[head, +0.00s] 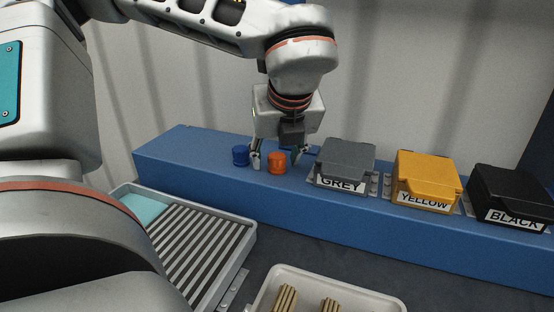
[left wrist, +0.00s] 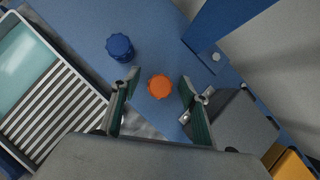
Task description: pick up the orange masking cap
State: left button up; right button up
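The orange masking cap (head: 276,163) stands on the blue shelf (head: 200,177), between a blue cap and the grey box. My left gripper (head: 277,158) is over it with fingers apart, one finger to each side of the cap. In the left wrist view the orange cap (left wrist: 160,87) shows between the two open fingertips (left wrist: 158,91), with a gap on both sides. The blue cap (head: 240,155) stands just left of the left finger; it also shows in the left wrist view (left wrist: 119,46). My right gripper is in neither view.
The lidded grey box (head: 345,156) is close to the gripper's right finger. A yellow box (head: 426,176) and a black box (head: 509,192) stand farther right. A slatted tray (head: 246,243) and a white tray (head: 283,270) with tan ribbed pieces are in front, lower down.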

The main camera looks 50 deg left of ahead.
pick_arm(q)
jog(key=c, duration=0.9)
jog(key=shift+r, duration=0.15)
